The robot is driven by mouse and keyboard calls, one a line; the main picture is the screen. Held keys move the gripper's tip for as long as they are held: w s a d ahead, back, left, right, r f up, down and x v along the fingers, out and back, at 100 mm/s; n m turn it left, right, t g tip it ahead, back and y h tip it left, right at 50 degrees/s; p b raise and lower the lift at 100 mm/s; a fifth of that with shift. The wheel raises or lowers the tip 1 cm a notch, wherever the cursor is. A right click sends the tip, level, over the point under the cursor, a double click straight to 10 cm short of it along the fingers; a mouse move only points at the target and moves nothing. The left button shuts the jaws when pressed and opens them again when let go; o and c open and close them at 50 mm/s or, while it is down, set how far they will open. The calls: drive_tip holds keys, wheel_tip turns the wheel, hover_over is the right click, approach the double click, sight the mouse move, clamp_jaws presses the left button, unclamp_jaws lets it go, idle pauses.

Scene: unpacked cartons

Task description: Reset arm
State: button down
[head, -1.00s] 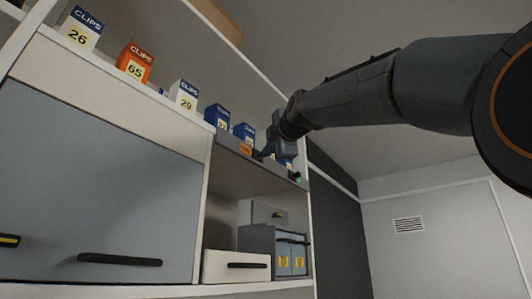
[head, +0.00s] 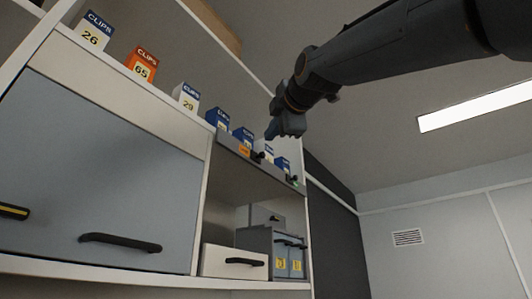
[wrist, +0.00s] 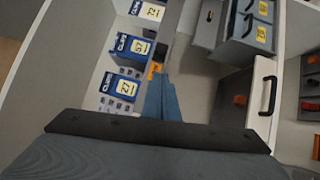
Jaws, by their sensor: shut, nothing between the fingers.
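My gripper (head: 272,133) hangs at the end of my raised arm in the head view, in front of the shelf's right part. In the wrist view its fingers (wrist: 161,98) lie together, shut, with nothing between them. They appear apart from the row of CLIPS boxes. The blue CLIPS boxes stand on the upper shelf, one of them (head: 242,137) left of my gripper. In the wrist view, blue boxes marked 27 (wrist: 122,91) and 57 (wrist: 132,48) show left of the fingers.
An orange box 65 (head: 141,65) and white-and-blue boxes 26 (head: 94,32) and 29 (head: 186,96) stand farther left. Below are a closed grey-blue door (head: 110,170), a white drawer (head: 233,262) and grey binders (head: 281,262). Space right of the shelf is open.

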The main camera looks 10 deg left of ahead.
drive_tip(key=shift+s+d, duration=0.2)
drive_tip(key=shift+s, duration=0.15)
idle(0.5)
